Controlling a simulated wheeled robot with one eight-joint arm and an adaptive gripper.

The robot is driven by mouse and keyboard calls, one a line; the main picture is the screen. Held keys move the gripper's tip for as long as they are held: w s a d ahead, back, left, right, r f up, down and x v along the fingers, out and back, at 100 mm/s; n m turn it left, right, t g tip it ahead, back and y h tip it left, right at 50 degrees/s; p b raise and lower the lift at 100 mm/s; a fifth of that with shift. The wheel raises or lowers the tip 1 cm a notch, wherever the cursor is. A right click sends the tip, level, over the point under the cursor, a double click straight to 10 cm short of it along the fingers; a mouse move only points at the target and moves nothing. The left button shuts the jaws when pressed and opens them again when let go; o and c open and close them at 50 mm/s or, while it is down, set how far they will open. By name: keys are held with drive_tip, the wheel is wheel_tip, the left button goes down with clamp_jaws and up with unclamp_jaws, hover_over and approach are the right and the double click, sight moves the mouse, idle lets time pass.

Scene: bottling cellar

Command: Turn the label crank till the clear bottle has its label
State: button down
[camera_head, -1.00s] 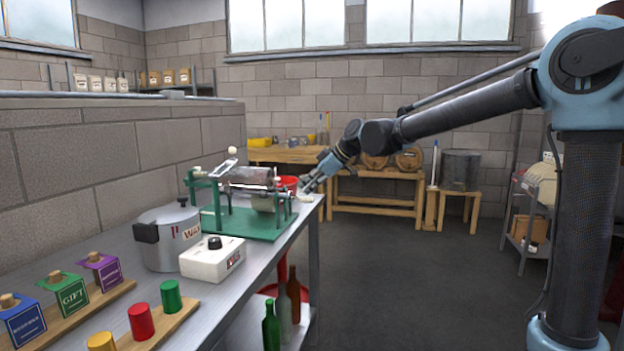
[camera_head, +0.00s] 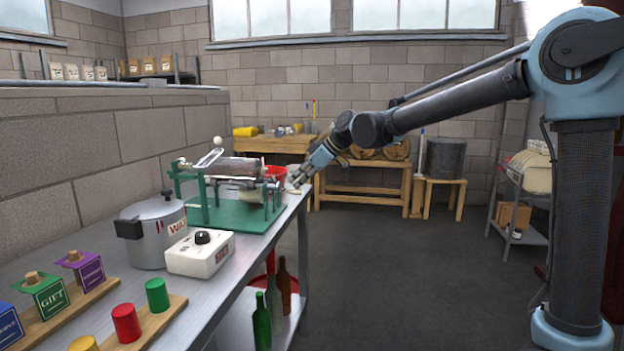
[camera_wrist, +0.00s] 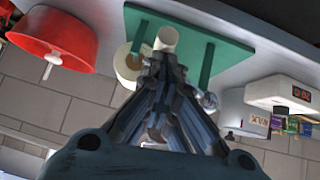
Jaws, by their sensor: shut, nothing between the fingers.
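The label machine (camera_head: 236,214) is a green frame on a green base at the bench's far end. A clear, greyish bottle (camera_head: 236,168) appears to lie across its top; I cannot make out a label on it. A white ball knob (camera_head: 217,141) stands above the frame. In the wrist view a cream cylindrical handle (camera_wrist: 166,38), apparently the crank's grip, lies just beyond my fingertips, beside a cream roll (camera_wrist: 126,68). My gripper (camera_head: 297,181) is shut and empty at the machine's right side. Whether the fingertips touch the handle, I cannot tell.
A wax pot (camera_head: 150,236) and a white box with a black knob (camera_head: 201,254) stand nearer on the bench. A red funnel-like thing (camera_wrist: 52,38) is close to my gripper. Several bottles stand on the shelf below (camera_head: 262,320).

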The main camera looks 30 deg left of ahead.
drive_tip(key=shift+f, duration=0.3)
drive_tip(key=shift+r, duration=0.55)
wheel_tip(320, 180, up, 3)
drive_tip(key=shift+d+f, duration=0.1)
drive_tip(key=v, duration=1)
drive_tip(key=shift+w, duration=0.3)
drive_tip(key=c, duration=2.3)
unclamp_jaws()
